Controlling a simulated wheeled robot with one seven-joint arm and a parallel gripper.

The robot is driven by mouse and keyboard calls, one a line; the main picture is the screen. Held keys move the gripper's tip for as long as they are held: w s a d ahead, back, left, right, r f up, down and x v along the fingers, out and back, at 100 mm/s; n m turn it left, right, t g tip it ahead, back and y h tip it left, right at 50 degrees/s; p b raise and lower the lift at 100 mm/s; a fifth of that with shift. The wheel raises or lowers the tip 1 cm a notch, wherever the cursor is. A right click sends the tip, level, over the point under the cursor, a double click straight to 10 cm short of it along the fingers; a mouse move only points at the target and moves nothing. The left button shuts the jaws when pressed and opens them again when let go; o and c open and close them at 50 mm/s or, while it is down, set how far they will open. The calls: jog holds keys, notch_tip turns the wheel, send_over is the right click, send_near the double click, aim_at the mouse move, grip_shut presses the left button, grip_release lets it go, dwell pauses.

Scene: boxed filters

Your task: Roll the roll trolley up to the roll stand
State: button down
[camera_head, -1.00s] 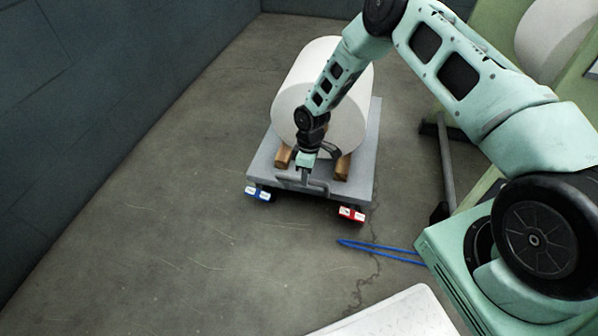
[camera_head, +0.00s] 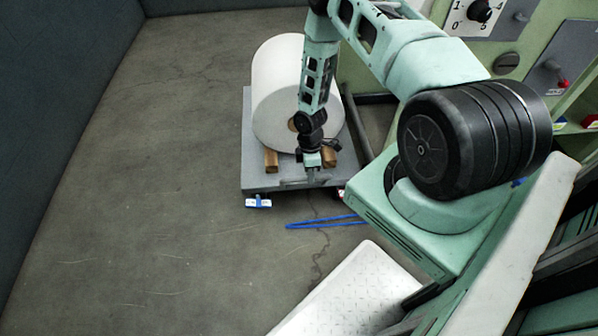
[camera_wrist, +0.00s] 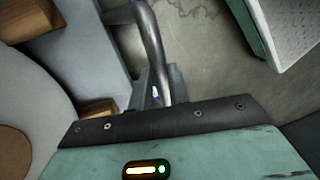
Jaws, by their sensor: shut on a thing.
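The roll trolley (camera_head: 228,178) is a flat grey platform on casters, with a blue-and-white block under its front left corner. A large white roll (camera_head: 270,85) lies on it between wooden chocks (camera_head: 271,161), its round end facing me. My gripper (camera_head: 313,172) is shut on the trolley's handle at the front edge. In the wrist view the grey handle bar (camera_wrist: 150,40) runs down to my gripper; the fingertips are mostly hidden. The green roll stand (camera_head: 352,72) is behind and right of the trolley, partly hidden by my arm. Its dark floor bar (camera_head: 357,125) is close beside the trolley's right edge.
A control panel with a dial (camera_head: 480,12) is at the upper right. A dark wall (camera_head: 60,90) stands at left. Bare floor (camera_head: 150,150) lies open between the wall and the trolley.

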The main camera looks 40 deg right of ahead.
jog(key=shift+s+d, duration=0.15)
jog(key=shift+s, duration=0.1)
jog(key=c, duration=1.3)
grip_release()
jog(key=shift+w, duration=0.1)
jog(key=shift+r, duration=0.15)
jog(key=w+r+p, duration=0.1)
jog(key=r, duration=0.4)
jog(key=w+d+r+p, duration=0.1)
jog(key=r, duration=0.5)
jog(key=d+r+p, duration=0.1)
jog(key=r, duration=0.4)
jog(key=shift+w+r, duration=0.3)
jog(key=shift+w, duration=0.1)
